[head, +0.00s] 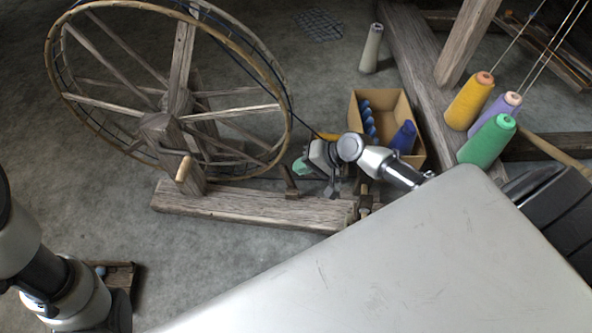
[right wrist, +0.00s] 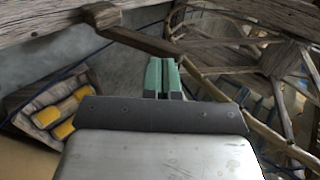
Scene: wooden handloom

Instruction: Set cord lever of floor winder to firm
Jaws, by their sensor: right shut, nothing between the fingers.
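The floor winder (head: 250,205) stands on the floor left of centre, with a large spoked wheel, a crank handle and a long wooden base. A short wooden lever-like bar (head: 289,184) stands near the base's right part; I cannot tell its setting. In the right wrist view, a wooden bar with a blocky end (right wrist: 140,40) passes just beyond my fingertips; I cannot tell whether they touch it. My right gripper (head: 301,166) is above the right end of the base. Its green fingers (right wrist: 163,78) are shut and empty. My left gripper's fingers are hidden at lower left.
A box (head: 414,133) with blue and yellow spools stands behind the base's right end; a grey cone (head: 372,48) stands behind it. Yellow (head: 468,102), purple and green (head: 487,142) cones stand by the loom beam at right. A small wooden box (head: 121,277) is at lower left.

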